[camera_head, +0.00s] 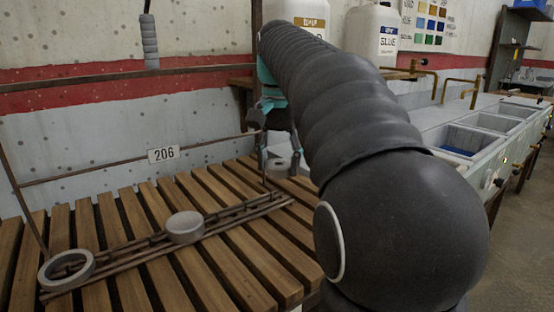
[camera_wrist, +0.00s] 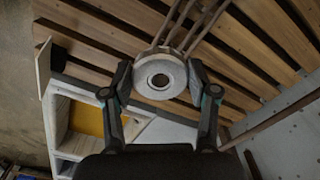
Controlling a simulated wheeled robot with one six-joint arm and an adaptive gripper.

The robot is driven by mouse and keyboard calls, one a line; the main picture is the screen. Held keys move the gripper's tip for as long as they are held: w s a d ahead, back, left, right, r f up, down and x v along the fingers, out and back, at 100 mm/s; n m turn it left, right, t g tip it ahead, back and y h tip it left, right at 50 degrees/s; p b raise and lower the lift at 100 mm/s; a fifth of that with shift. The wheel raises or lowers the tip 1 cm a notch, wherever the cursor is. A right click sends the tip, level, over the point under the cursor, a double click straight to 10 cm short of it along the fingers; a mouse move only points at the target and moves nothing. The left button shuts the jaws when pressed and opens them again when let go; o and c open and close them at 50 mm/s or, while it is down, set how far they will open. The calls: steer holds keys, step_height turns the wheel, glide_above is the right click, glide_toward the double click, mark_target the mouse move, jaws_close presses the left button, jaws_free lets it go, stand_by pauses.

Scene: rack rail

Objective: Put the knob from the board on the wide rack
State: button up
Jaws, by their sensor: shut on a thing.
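A round grey knob (camera_wrist: 160,92) with a dark hole at its centre sits between my fingertips in the wrist view. My gripper (camera_head: 279,158) is shut on it, one finger on each side. In the head view the knob (camera_head: 279,169) shows partly between the fingers, low over the slatted wooden board (camera_head: 120,245). A rack of dark parallel bars (camera_head: 130,248) lies across the board. In the wrist view the bars (camera_wrist: 190,28) run away from beside the knob. I cannot tell whether the knob touches the bars or board.
A grey disc (camera_head: 185,227) sits midway along the bars and a grey ring (camera_head: 66,268) at their left end. A grey handle (camera_head: 149,42) hangs above. A sign (camera_head: 163,154) reads 206. Sinks (camera_head: 470,140) stand at right. The board's left part has bare slats.

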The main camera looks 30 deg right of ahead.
steer(key=shift+w+a+f+b, duration=0.15)
steer(key=shift+w+f+b, duration=0.25)
steer(key=shift+w+f, duration=0.25)
steer(key=shift+w+a+f+b, duration=0.15)
steer(key=shift+w+f+b, duration=0.2)
steer(key=shift+w+f, duration=0.25)
steer(key=shift+f+b, duration=0.35)
steer(key=shift+f, duration=0.35)
steer(key=shift+s+a, duration=0.1)
steer(key=shift+s, duration=0.1)
steer(key=shift+f+b, duration=0.5)
steer(key=shift+f, duration=1)
steer(key=o, duration=1.3)
